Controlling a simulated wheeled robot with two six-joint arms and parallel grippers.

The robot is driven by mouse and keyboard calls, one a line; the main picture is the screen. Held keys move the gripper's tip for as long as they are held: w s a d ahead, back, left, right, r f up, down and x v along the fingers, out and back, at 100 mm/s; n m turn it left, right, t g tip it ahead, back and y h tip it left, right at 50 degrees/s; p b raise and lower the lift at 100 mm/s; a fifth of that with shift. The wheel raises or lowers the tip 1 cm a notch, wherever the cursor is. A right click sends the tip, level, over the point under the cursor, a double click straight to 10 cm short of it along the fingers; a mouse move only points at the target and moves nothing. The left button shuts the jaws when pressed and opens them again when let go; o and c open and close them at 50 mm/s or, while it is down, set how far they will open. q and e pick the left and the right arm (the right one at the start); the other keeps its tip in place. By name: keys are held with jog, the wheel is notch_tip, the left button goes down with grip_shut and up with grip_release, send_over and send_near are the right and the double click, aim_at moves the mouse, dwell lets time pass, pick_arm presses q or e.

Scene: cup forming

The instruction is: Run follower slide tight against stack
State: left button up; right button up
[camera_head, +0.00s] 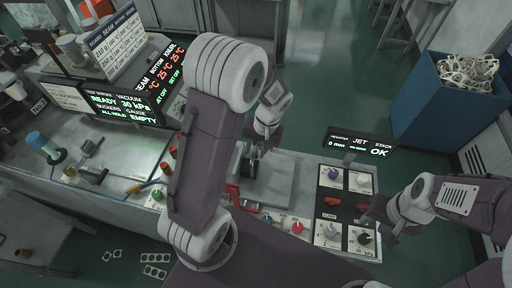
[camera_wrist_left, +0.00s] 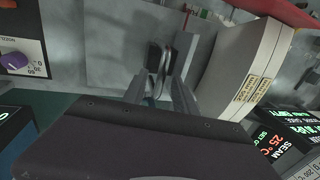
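My left gripper (camera_head: 252,168) reaches down to the grey metal plate (camera_head: 275,185) in the middle of the bench. In the left wrist view its two fingers (camera_wrist_left: 163,75) point at a small dark block (camera_wrist_left: 153,54) and a thin grey piece beside it. I cannot tell whether the fingers touch them. I cannot pick out the follower slide or the stack for certain; my arm hides part of this spot. The stack display (camera_head: 362,146) reads OK and 0 mm. My right gripper (camera_head: 383,218) is above the knob panel, near a black knob (camera_head: 364,239).
A purple knob (camera_head: 333,173) and orange switches are on the panel at right. A red handle (camera_head: 232,194) lies close to my left arm. A blue bin (camera_head: 440,110) of pale scraps stands at the back right. Displays (camera_head: 120,104) and a blue-capped bottle (camera_head: 42,145) are at left.

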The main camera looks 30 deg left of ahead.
pick_arm(q)
jog(key=shift+s+r, duration=0.1)
jog(key=shift+s, duration=0.25)
grip_shut()
jog(key=shift+w, duration=0.1)
jog(key=shift+w+r, duration=0.1)
dwell(0.9)
